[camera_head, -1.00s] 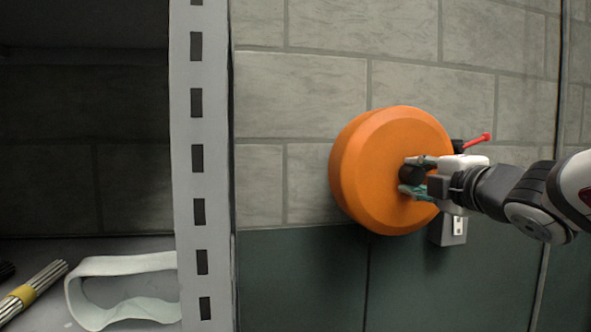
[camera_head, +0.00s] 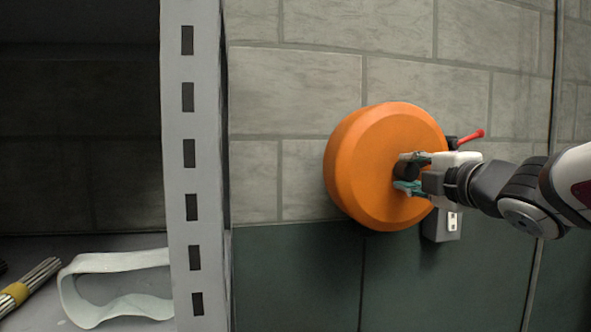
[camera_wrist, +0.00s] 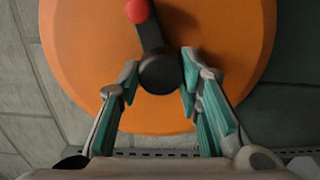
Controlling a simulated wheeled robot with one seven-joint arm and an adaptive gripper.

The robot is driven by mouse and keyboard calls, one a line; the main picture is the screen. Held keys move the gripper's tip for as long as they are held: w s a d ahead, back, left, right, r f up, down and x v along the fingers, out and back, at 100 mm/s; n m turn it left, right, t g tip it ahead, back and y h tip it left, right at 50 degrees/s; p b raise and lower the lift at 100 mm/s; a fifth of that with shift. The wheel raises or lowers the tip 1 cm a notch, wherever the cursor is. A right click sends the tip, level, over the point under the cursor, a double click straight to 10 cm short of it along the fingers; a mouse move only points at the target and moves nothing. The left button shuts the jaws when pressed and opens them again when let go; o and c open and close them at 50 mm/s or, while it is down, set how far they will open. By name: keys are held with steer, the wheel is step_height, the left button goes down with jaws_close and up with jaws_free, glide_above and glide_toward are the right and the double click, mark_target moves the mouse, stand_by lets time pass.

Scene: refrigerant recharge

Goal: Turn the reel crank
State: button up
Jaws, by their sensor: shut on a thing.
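The orange reel (camera_head: 375,165) is mounted on the wall right of centre in the head view and fills the top of the wrist view (camera_wrist: 85,60). Its crank has a round black hub (camera_wrist: 160,73). A black arm runs from the hub to a red handle (camera_wrist: 137,11), seen end-on at the top of the wrist view. In the head view the red handle (camera_head: 471,138) sticks out to the right, above my gripper (camera_head: 402,172). My gripper is shut on the black hub, one teal-padded finger on each side. The gripper partly hides the crank arm in the head view.
A grey box (camera_head: 443,224) is on the wall just below the gripper. A grey slotted shelf post (camera_head: 190,180) stands left of the reel. A pale looped band (camera_head: 110,262) and a bundle of rods (camera_head: 28,285) lie on the shelf. The wall between post and reel is clear.

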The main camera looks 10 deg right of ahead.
steer(key=o, duration=1.2)
steer(key=shift+c, duration=0.2)
steer(key=shift+s, duration=0.15)
steer(key=s, duration=1.1)
steer(key=shift+s+a+r, duration=0.15)
steer(key=shift+s+a, duration=0.05)
steer(key=shift+s, duration=0.15)
steer(key=shift+c, duration=0.4)
